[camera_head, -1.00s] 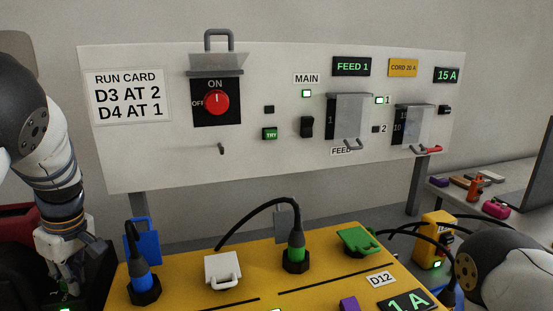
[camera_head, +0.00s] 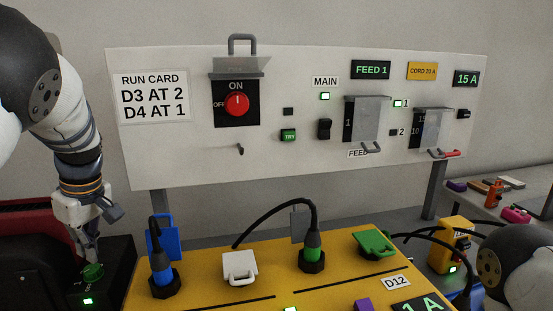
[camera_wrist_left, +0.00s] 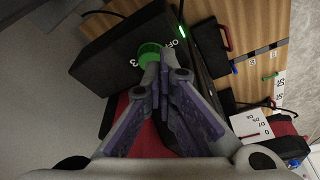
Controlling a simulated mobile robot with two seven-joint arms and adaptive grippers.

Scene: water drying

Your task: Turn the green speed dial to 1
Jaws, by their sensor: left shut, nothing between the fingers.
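The green speed dial (camera_head: 92,271) sits on top of a black box (camera_head: 118,262) at the lower left of the head view. In the left wrist view the green dial (camera_wrist_left: 150,54) shows beside lettering that seems to read OFF. My left gripper (camera_head: 94,257) points down with its fingertips right at the dial. In the wrist view the left gripper (camera_wrist_left: 160,62) is shut, its fingertips overlapping the dial's edge, with nothing seen between them. I cannot tell whether they touch it. The dial's setting is not readable. My right gripper is out of view.
A yellow board (camera_head: 205,290) with blue and green plugs stands just right of the dial's box. An upright panel (camera_head: 285,165) with a run card (camera_head: 152,97), reading D3 at 2 and D4 at 1, is behind.

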